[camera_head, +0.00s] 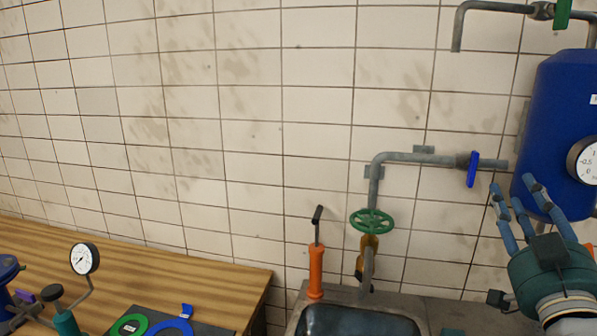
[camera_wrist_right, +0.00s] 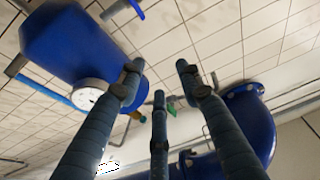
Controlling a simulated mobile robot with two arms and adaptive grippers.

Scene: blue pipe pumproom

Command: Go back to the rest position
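My right gripper (camera_head: 513,192) is at the right of the head view, raised in front of the tiled wall, with its blue-grey fingers pointing up. The fingers are spread apart and nothing shows between them. They appear just below and left of the blue tank (camera_head: 560,120), overlapping its lower edge in the picture; I cannot tell whether they touch it. In the right wrist view my right gripper (camera_wrist_right: 160,78) also has its three fingers apart and empty, with the tank (camera_wrist_right: 70,40) behind at the upper left. My left gripper is not in view.
A pipe (camera_head: 420,158) with a blue lever (camera_head: 472,169) and green handwheel (camera_head: 372,221) runs left of the gripper. Below are a sink (camera_head: 358,322) and an orange hand pump (camera_head: 316,270). A wooden worktop (camera_head: 180,275) at left carries a gauge (camera_head: 84,259) and tools.

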